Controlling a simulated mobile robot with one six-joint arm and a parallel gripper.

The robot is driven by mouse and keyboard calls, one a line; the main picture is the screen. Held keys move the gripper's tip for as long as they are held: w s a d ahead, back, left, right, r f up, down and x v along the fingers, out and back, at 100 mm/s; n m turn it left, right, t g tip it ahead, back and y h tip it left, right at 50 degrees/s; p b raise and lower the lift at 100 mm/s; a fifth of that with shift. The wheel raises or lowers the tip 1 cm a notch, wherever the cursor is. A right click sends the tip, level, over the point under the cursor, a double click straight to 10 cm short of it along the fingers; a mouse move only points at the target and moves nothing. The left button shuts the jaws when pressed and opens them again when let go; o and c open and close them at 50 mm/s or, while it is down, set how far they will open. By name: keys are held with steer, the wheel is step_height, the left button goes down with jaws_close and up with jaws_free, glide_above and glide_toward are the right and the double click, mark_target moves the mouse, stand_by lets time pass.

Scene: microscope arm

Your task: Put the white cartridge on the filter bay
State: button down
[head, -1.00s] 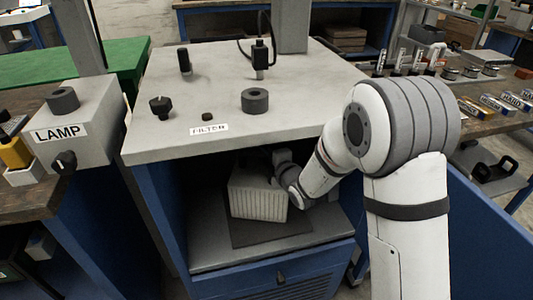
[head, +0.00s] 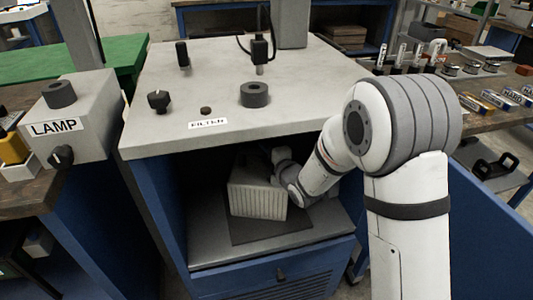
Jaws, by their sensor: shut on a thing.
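The white cartridge (head: 258,203), a pale box with a ribbed front, is inside the open bay under the bench top marked FILTER. It sits slightly turned, over the rear part of a dark square pad (head: 268,230) on the bay floor. Whether it rests on the pad or hangs just above it, I cannot tell. My gripper (head: 273,163) reaches in from the right and is shut on the cartridge at its upper right rear. The fingertips are hidden behind the cartridge and in shadow.
The grey bench top (head: 330,125) overhangs the bay, with the FILTER label (head: 208,124) at its front edge. A blue side wall (head: 152,205) bounds the bay on the left. A drawer (head: 280,277) is below. The LAMP box (head: 75,118) stands at the left.

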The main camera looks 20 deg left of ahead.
steer(key=c, duration=1.1)
jaws_free()
steer(key=shift+c, duration=0.2)
steer(key=shift+f, duration=0.2)
steer(key=v, duration=0.7)
steer(key=shift+s+d+r+p, duration=0.2)
steer(key=shift+d+p, duration=0.1)
steer(key=shift+p, duration=0.05)
steer(key=shift+s, duration=0.2)
